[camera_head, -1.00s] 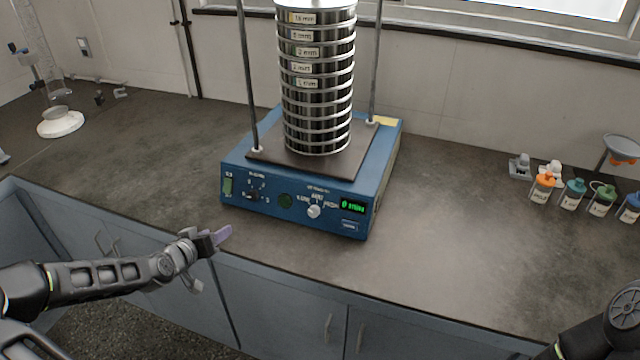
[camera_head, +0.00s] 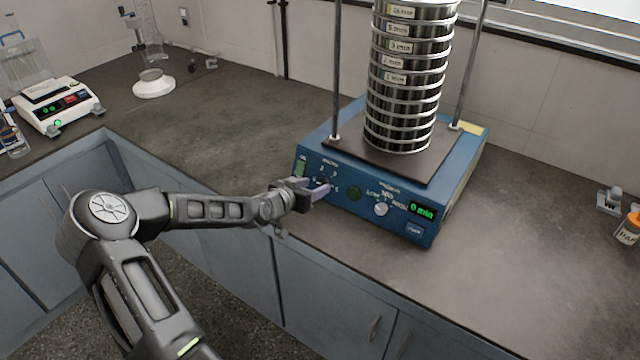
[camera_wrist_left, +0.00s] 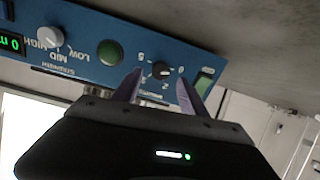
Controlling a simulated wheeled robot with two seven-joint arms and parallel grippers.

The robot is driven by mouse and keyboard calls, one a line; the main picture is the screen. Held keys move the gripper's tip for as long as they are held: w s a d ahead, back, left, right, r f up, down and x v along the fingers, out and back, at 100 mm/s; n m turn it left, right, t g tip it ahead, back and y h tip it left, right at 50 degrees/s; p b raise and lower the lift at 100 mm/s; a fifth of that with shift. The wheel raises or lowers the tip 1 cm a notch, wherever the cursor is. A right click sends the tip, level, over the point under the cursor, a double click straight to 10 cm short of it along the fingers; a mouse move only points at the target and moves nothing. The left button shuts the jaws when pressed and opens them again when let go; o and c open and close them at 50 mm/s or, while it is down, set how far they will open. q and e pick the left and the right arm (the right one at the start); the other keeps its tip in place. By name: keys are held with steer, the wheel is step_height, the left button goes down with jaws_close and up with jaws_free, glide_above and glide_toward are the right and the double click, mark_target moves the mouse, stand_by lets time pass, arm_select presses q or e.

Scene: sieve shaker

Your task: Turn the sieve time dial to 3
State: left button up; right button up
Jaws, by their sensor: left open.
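The blue sieve shaker (camera_head: 465,175) stands on the counter with a stack of metal sieves on it. Its black time dial (camera_wrist_left: 162,70) shows upside down in the left wrist view, with small numbers around it. My left gripper (camera_head: 318,191) is at the panel's left part and partly hides the dial in the head view. In the left wrist view its purple fingers (camera_wrist_left: 160,77) are open, one on each side of the dial. Contact cannot be told. The green display (camera_head: 423,211) reads 0 min. My right gripper is not in view.
A white strength knob (camera_head: 381,209) and a dark green round button (camera_head: 354,193) sit right of the dial. A green-lit switch (camera_wrist_left: 203,84) is beside the dial. A white balance (camera_head: 58,105) stands far left.

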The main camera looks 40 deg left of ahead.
mark_target(322, 183)
arm_select(q)
steer(key=shift+x, duration=2)
jaws_close()
